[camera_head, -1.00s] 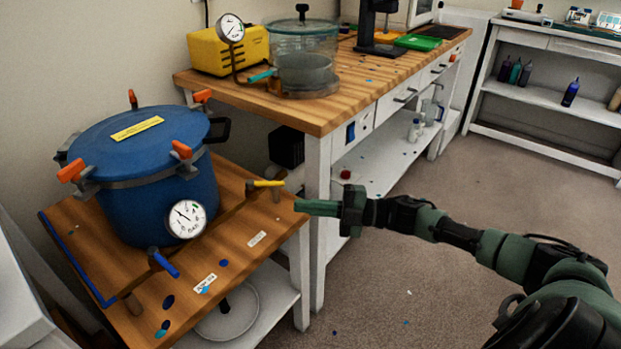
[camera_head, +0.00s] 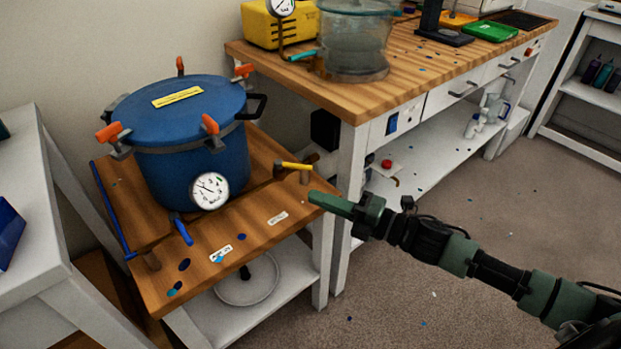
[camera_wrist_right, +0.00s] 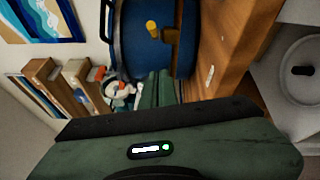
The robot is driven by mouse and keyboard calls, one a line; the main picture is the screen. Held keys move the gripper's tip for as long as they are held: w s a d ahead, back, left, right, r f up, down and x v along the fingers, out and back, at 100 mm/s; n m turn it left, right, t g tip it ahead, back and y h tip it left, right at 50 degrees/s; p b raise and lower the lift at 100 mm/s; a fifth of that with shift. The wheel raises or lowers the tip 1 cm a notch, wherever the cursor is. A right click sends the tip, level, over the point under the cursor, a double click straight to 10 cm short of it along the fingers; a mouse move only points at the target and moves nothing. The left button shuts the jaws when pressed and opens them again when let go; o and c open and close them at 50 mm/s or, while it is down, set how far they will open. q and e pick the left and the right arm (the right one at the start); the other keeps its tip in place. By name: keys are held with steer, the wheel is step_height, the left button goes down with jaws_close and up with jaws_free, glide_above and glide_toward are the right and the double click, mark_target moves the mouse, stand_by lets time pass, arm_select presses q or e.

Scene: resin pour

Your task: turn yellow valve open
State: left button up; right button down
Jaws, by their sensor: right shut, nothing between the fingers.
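The yellow valve handle (camera_head: 294,166) sits on a pipe at the right side of the blue pressure pot (camera_head: 190,125), above the small wooden table (camera_head: 255,215). My right gripper (camera_head: 314,196) is shut and empty. Its fingertips are just right of and below the yellow handle in the head view, apart from it. In the right wrist view the yellow handle (camera_wrist_right: 152,28) shows in front of the blue pot (camera_wrist_right: 140,60), beyond my shut fingers (camera_wrist_right: 160,92). A blue valve handle (camera_head: 182,229) hangs at the pot's front left. My left gripper is not in view.
The pot has a pressure gauge (camera_head: 209,191) and orange clamps. A wooden workbench (camera_head: 365,98) with a clear chamber (camera_head: 355,45) and a yellow pump (camera_head: 270,25) stands behind. A white table (camera_head: 30,260) is at left. Floor at right is open.

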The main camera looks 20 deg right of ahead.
mark_target(294, 166)
steer(key=w, duration=0.3)
steer(key=w+a, duration=0.1)
steer(key=w, duration=0.1)
steer(key=shift+r, duration=0.4)
steer(key=shift+w+d, duration=0.25)
steer(key=shift+w, duration=0.2)
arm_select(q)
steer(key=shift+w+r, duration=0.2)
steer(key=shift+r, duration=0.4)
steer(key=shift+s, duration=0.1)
arm_select(e)
steer(key=shift+r, duration=0.1)
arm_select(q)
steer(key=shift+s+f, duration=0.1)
